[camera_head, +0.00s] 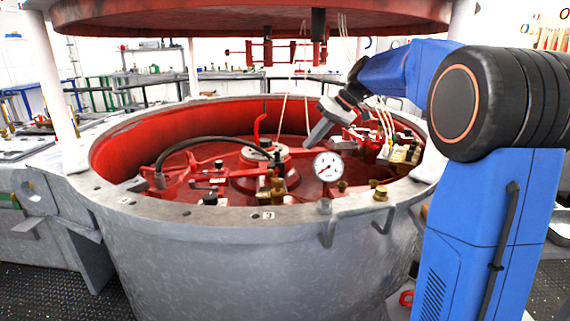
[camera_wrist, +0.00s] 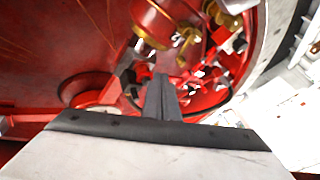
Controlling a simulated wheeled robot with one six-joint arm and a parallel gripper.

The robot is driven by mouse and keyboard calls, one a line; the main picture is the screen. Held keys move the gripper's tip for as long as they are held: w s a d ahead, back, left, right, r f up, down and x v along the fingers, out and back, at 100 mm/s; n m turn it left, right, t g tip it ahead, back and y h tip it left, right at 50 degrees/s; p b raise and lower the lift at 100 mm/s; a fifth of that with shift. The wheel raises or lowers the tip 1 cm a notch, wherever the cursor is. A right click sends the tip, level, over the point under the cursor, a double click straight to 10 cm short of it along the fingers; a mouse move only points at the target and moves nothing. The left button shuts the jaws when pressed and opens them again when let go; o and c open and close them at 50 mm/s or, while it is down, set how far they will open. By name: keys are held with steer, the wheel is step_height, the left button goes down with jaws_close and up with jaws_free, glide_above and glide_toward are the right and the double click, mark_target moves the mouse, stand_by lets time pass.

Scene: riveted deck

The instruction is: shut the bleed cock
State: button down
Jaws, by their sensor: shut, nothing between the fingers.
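Several brass fittings show in and on the red-lined vessel, and I cannot tell for certain which is the bleed cock. One upright brass fitting (camera_head: 277,186) stands near the front inner rim, and brass pieces (camera_head: 404,155) sit at the right inside. My gripper (camera_head: 314,139) reaches in from the right over the vessel, its grey fingers pointing down-left above the red interior. In the wrist view the fingers (camera_wrist: 162,98) are together and empty.
The grey vessel rim (camera_head: 170,213) surrounds the red interior. A white dial gauge (camera_head: 327,166) stands at the front right rim. A red lid (camera_head: 250,18) hangs above, with rods below it. A dark curved hose (camera_head: 195,141) lies at the left inside.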

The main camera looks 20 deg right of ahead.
steer(key=w+a+f, duration=0.2)
steer(key=a+f, duration=0.6)
steer(key=a, duration=0.1)
steer(key=shift+a, duration=0.15)
steer(key=shift+f, duration=0.15)
stand_by(0.5)
